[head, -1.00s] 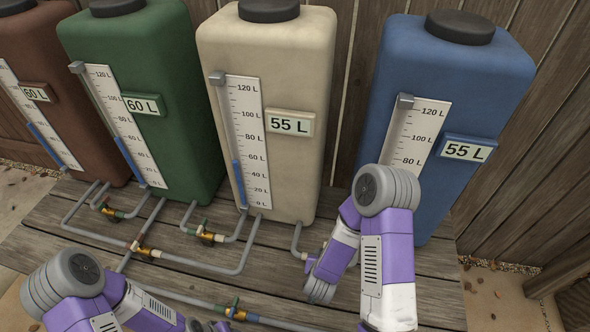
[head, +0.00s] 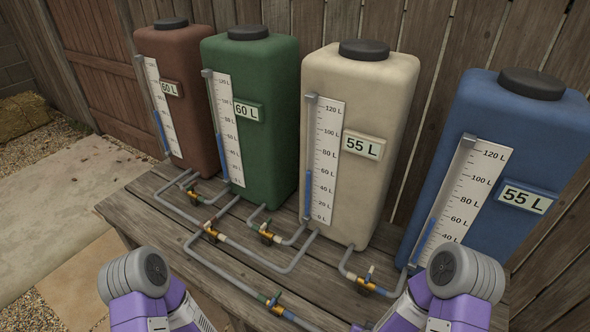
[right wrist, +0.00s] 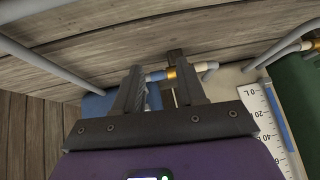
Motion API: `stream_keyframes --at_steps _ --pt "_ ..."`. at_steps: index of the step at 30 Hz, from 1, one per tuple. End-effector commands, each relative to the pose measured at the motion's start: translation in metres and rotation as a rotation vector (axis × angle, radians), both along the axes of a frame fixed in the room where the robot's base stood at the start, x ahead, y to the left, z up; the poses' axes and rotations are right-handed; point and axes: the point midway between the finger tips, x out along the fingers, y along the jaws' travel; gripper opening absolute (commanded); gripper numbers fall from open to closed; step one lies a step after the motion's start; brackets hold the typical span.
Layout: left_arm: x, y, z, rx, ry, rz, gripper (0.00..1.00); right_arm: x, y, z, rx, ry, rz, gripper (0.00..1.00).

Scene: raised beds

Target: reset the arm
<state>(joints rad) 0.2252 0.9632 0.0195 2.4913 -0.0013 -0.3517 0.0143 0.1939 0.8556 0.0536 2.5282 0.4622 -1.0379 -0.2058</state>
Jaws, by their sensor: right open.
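My right gripper (right wrist: 158,68) shows in the right wrist view with its two dark fingers apart and nothing between them. A valve with a brass part (right wrist: 181,74) on a grey pipe is seen beyond the fingertips; I cannot tell the exact gap. My right arm (head: 462,285) is bent at the lower right of the head view, in front of the blue tank (head: 538,150), and its gripper is out of that view. My left arm (head: 140,285) is at the lower left, its gripper below the frame.
Brown (head: 190,75), green (head: 262,90) and cream (head: 375,100) tanks stand in a row beside the blue one on a wooden deck (head: 150,185). Grey pipes and several valves (head: 267,232) run before them. A wooden fence is behind. Paving is open at left.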

Motion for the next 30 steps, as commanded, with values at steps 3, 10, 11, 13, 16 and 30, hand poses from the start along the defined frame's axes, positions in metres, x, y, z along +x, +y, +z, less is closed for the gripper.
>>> stream_keyframes --at_steps 3,10,11,13,16,30 --pt "0.001 0.000 0.001 0.000 -0.001 -0.001 0.42 -0.011 0.023 -0.015 0.097 0.074 0.059 0.40" --pt "0.000 0.000 0.003 0.000 0.000 -0.001 0.42 -0.054 0.073 -0.041 0.308 0.285 0.208 0.40" --pt "0.000 0.000 0.004 0.000 0.000 -0.001 0.42 -0.062 0.079 -0.044 0.334 0.319 0.230 0.40" --pt "0.000 0.000 0.004 0.000 0.000 -0.001 0.42 -0.080 0.091 -0.048 0.389 0.399 0.277 0.40" --pt "0.000 0.000 0.005 0.000 0.000 -0.001 0.42 -0.100 0.101 -0.051 0.436 0.484 0.326 0.40" --pt "0.000 0.000 0.005 0.000 0.000 -0.001 0.42 -0.111 0.105 -0.052 0.459 0.531 0.352 0.40"
